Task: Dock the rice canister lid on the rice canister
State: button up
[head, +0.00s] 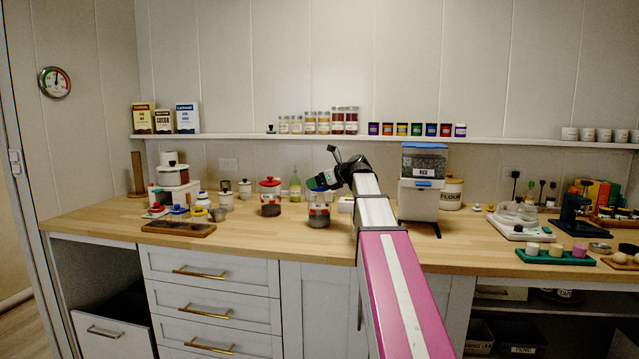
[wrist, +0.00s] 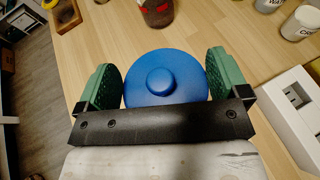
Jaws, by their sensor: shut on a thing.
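A round blue lid (wrist: 163,75) with a central knob fills the space between the two green finger pads in the wrist view. My gripper (wrist: 164,82) is shut on it by its sides. In the head view my gripper (head: 322,181) is directly above a clear jar with dark contents (head: 319,218) on the counter. This jar appears to be the rice canister, but its label is too small to read. The lid hides what is beneath it in the wrist view, so I cannot tell whether it touches the jar rim.
A red-lidded jar (head: 270,197) stands left of the clear jar. A tall blue-topped dispenser marked RICE (head: 424,165) stands right of my arm. A white open box (wrist: 290,115) lies close to the right finger.

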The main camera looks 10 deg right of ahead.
jog(key=shift+f, duration=0.55)
dwell(0.4)
jog(key=o, duration=0.6)
jog(key=shift+c, duration=0.2)
jog(key=v, duration=1.1)
jog(key=shift+r, duration=0.1)
dwell(0.4)
